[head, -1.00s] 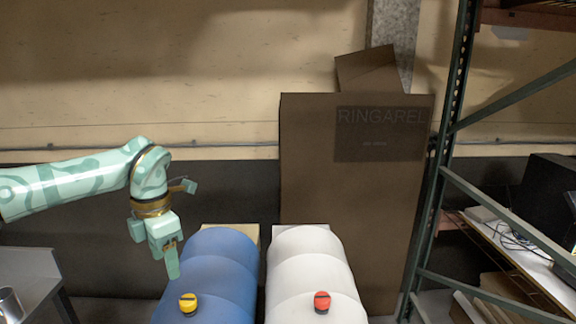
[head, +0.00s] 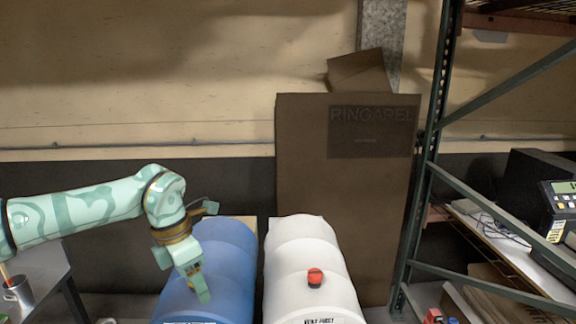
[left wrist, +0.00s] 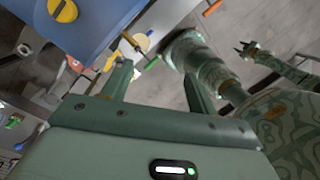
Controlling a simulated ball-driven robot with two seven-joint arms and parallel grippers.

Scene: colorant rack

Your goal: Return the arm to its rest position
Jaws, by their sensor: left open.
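My left gripper (head: 202,288) hangs fingers-down in front of the blue drum (head: 228,262) in the head view. Its two fingers stand apart with nothing between them in the left wrist view (left wrist: 157,82). The left arm reaches in from the left edge, bent at the wrist. The blue drum shows at the top left of the left wrist view, with a yellow cap (left wrist: 62,10) apart from the fingers. My right gripper (left wrist: 247,47) is small in the left wrist view, with its tips apart and empty.
A white drum (head: 300,255) with a red cap (head: 315,278) stands right of the blue one. A tall brown box (head: 345,215) stands behind. A green metal rack (head: 425,160) rises at the right. A bench with a metal cup (head: 18,292) is at lower left.

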